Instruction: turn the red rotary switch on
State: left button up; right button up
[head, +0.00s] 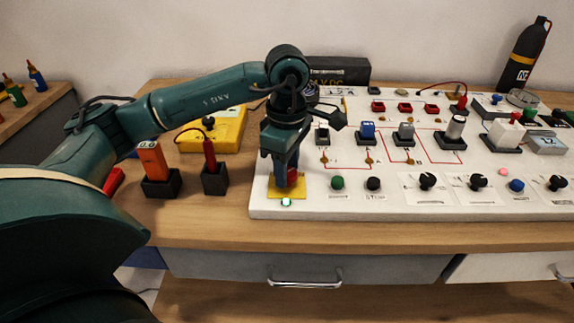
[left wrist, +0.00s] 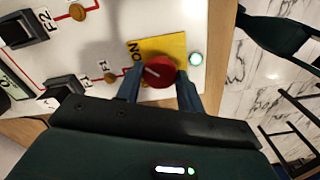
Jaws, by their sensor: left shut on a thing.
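The red rotary switch (head: 292,176) sits on a yellow plate (head: 287,193) at the left front of the white board. In the left wrist view the red knob (left wrist: 159,71) shows from above with a pale pointer line, on the yellow plate (left wrist: 172,46) with the letters "ON". My left gripper (head: 287,170) points down over the switch and is shut on its knob; in the left wrist view its two blue fingers lie on either side of the knob. A small lamp (head: 286,202) in front of the plate glows whitish green. My right gripper is not in view.
The white board (head: 335,205) carries a green button (head: 337,182), a black button (head: 373,184), black knobs and several blocks in sockets. An orange meter (head: 152,160) and a red probe (head: 210,155) stand in black holders to the left.

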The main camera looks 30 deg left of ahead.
pick_arm(q)
jog(key=o, duration=1)
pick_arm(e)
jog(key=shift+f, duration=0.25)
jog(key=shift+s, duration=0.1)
pick_arm(q)
notch_tip(320, 180, up, 13)
jog(key=shift+r+p, duration=0.1)
jog(key=shift+p, duration=0.75)
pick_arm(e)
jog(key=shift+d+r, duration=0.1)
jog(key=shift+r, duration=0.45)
